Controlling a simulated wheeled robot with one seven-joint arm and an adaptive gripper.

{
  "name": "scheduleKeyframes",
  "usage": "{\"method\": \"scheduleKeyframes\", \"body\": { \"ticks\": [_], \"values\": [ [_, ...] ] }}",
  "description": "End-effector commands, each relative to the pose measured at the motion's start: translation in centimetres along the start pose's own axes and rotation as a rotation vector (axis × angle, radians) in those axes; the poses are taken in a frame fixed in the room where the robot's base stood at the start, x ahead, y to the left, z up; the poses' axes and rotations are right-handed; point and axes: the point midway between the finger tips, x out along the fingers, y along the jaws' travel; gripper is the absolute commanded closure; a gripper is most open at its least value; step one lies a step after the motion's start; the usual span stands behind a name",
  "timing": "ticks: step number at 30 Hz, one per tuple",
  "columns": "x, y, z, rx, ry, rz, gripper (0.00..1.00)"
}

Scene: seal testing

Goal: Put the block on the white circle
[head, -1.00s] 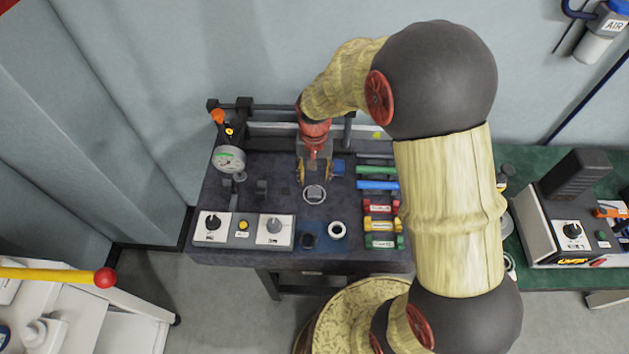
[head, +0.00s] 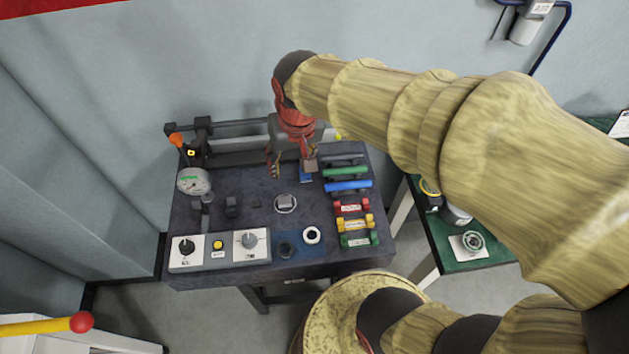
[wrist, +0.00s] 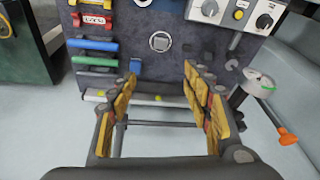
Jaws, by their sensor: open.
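A small grey block (head: 285,202) lies inside the white circle (head: 294,210) in the middle of the dark bench top. In the wrist view, the block (wrist: 160,43) again shows within the ring of the white circle (wrist: 151,37), with white rim visible around it. My gripper (head: 292,168) is open and empty, behind the circle near the back of the bench, apart from the block. In the wrist view its two yellow-padded fingers (wrist: 160,82) are spread wide, with nothing between them.
Blue and green bars (head: 347,185) and labelled red, yellow and green pieces (head: 354,222) line the right side. A small blue piece (head: 306,178) is near my right finger. A gauge (head: 193,181) and knob panels (head: 250,242) stand at left. A white ring (head: 311,235) sits in front.

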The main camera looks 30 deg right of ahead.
Motion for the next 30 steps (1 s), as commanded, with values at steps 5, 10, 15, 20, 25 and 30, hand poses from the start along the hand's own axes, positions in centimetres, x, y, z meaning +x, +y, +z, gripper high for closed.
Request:
{"method": "scheduleKeyframes", "body": {
  "ticks": [5, 10, 15, 20, 25, 30],
  "values": [
    [-4.9, 0.7, 4.1, -0.084, 0.113, -0.016, 0.51],
    [-7.2, 1.2, 7.3, -0.147, 0.189, -0.022, 0.51],
    [-8.0, 1.5, 8.9, -0.179, 0.227, -0.023, 0.51],
    [-8.1, 1.6, 9.2, -0.186, 0.230, -0.022, 0.51],
    [-8.0, 1.6, 9.2, -0.185, 0.230, -0.022, 0.51],
    [-6.8, 1.6, 9.5, -0.185, 0.230, -0.022, 0.51]
  ]
}}
